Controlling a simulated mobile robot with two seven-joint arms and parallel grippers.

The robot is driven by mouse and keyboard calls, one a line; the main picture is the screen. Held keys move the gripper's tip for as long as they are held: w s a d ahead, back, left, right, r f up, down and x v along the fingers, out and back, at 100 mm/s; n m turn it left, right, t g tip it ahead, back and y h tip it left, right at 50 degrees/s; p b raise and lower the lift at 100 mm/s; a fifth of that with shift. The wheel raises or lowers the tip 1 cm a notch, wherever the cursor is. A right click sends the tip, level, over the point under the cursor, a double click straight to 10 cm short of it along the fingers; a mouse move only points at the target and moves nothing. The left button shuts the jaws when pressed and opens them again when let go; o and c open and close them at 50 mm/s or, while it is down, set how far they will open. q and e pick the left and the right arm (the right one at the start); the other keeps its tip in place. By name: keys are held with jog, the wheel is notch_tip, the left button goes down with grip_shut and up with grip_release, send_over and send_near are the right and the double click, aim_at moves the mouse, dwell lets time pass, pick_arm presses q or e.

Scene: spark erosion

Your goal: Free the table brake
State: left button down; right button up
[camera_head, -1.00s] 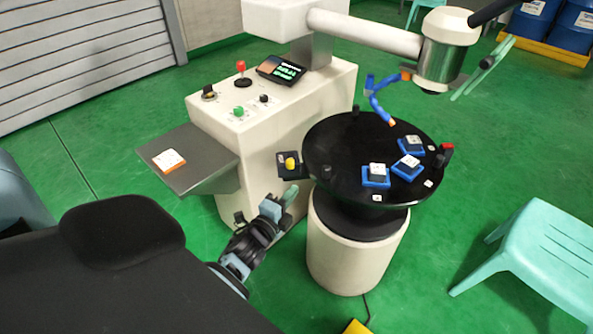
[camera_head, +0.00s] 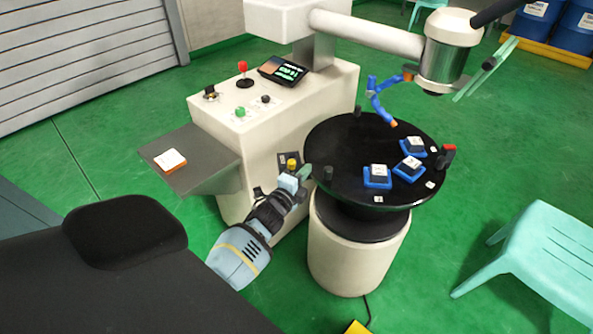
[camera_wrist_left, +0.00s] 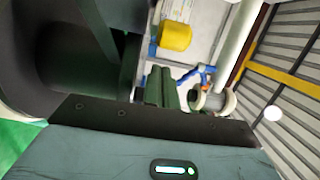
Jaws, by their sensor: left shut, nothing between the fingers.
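The round black table (camera_head: 345,150) sits on a white pedestal and carries several blue holders with dark and white blocks. A yellow knob (camera_head: 292,163) on a small dark box stands at the machine's side, left of the table; no label on it is readable. My left gripper (camera_head: 304,173) is shut and empty, with its tips just below and right of the knob; I cannot tell if they touch it. In the left wrist view a yellow block-like knob (camera_wrist_left: 175,37) shows beyond the shut dark green fingers (camera_wrist_left: 161,84). My right gripper is not in view.
The white machine body (camera_head: 270,130) has a red-topped lever (camera_head: 243,76), a green button (camera_head: 239,112) and a screen. A grey shelf (camera_head: 200,150) holds a white-topped block. The machine's arm and a blue hose hang over the table. A turquoise stool (camera_head: 535,255) stands at right.

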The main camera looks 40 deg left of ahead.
pick_arm(q)
jog(key=shift+s+a+r, duration=0.1)
jog(key=shift+s+a, duration=0.2)
jog(key=shift+a, duration=0.25)
jog(key=shift+s+a, duration=0.25)
jog(key=shift+a, duration=0.25)
jog(key=shift+s+a+m+h, duration=0.25)
jog(key=shift+m+h, duration=0.25)
jog(key=shift+h, duration=0.3)
